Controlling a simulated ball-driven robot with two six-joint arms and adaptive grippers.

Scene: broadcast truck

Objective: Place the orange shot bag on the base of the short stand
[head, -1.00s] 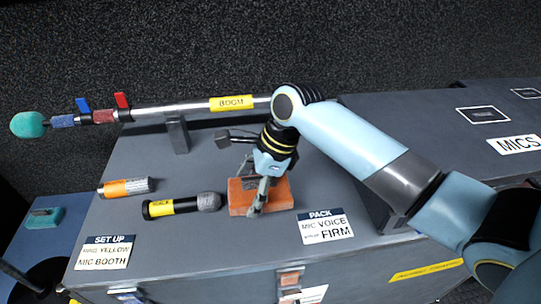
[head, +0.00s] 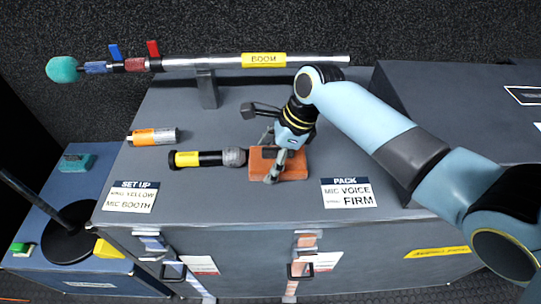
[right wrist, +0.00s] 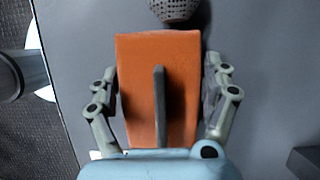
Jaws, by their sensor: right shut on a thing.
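The orange shot bag (head: 262,163) lies on top of the large grey case, beside the head of a yellow-banded microphone. My right gripper (head: 282,160) is over it from above, shut on it. In the right wrist view the orange bag (right wrist: 135,95) fills the space between the two fingers (right wrist: 160,85), with its grey handle strip upright in the middle. A stand with a round black base (head: 66,240) and a slanting pole is on the lower blue case at the left; its pole top is out of view. My left gripper is not in view.
The yellow-banded microphone (head: 205,158) and an orange-and-silver microphone (head: 152,136) lie left of the bag. A boom (head: 215,62) rests on a support behind. On the blue case (head: 50,190) are a teal block (head: 78,161), a yellow block (head: 108,249) and a green one (head: 20,248).

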